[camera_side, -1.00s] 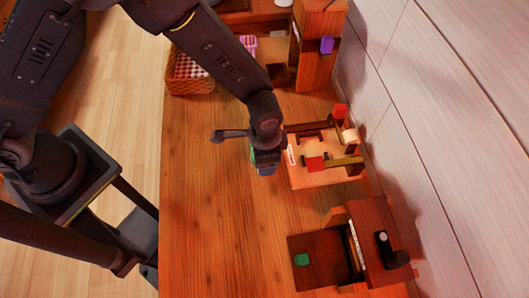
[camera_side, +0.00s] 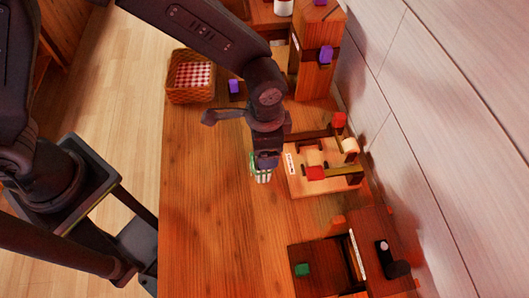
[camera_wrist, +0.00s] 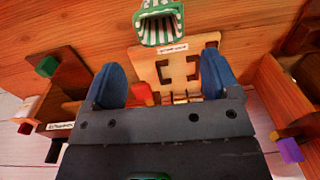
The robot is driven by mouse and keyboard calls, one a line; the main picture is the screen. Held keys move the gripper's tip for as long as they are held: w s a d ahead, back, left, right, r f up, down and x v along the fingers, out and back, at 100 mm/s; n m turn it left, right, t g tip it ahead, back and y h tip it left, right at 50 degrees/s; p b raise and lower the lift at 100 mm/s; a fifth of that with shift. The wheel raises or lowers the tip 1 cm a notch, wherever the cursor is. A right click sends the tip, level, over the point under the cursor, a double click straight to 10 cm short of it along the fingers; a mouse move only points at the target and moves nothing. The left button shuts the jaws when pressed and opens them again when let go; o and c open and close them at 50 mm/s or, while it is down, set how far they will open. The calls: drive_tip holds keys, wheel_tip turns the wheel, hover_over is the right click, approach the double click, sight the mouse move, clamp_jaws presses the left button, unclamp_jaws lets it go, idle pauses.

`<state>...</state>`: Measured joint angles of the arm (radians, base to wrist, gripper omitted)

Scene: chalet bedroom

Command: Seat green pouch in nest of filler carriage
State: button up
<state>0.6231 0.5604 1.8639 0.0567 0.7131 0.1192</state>
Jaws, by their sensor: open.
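The green pouch (camera_side: 262,175), with white stripes, is on the table just left of the carriage, partly hidden by my gripper. In the wrist view the pouch (camera_wrist: 160,24) shows its striped open mouth, beyond my fingertips. The filler carriage looks to be the pale wooden board (camera_side: 300,184) with a white label; in the wrist view the board (camera_wrist: 147,66) carries dark brackets (camera_wrist: 193,68) that look like the nest, with no pouch between them. My gripper (camera_side: 266,158) is over the pouch's place. In the wrist view my gripper (camera_wrist: 161,76) has its blue fingers apart and empty.
A red block (camera_side: 316,173) and a yellowish bar sit on the board. A dark wooden station with a green block (camera_side: 302,270) stands nearer the front. A wicker basket (camera_side: 190,98), a purple block (camera_side: 235,87) and a wooden tower (camera_side: 312,75) are behind. The table's left side is clear.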

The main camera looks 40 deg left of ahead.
drive_tip(key=shift+r, duration=1.3)
drive_tip(key=a+r+n+t, duration=0.1)
drive_tip(key=a+r+n, duration=0.1)
drive_tip(key=a+r, duration=0.65)
drive_tip(key=s+a+r+n+t, duration=0.2)
drive_tip(key=s+a+r+n, duration=0.1)
drive_tip(key=s+a+r, duration=0.2)
drive_tip(key=s+a+r+n+t, duration=0.2)
drive_tip(key=s+a+r, duration=0.3)
drive_tip(key=a, duration=0.4)
drive_tip(key=shift+s+a+n, duration=0.3)
drive_tip(key=shift+s+n, duration=0.3)
drive_tip(key=shift+n, duration=0.3)
drive_tip(key=shift+o, duration=0.5)
drive_tip(key=shift+s+a, duration=0.15)
drive_tip(key=shift+s, duration=0.1)
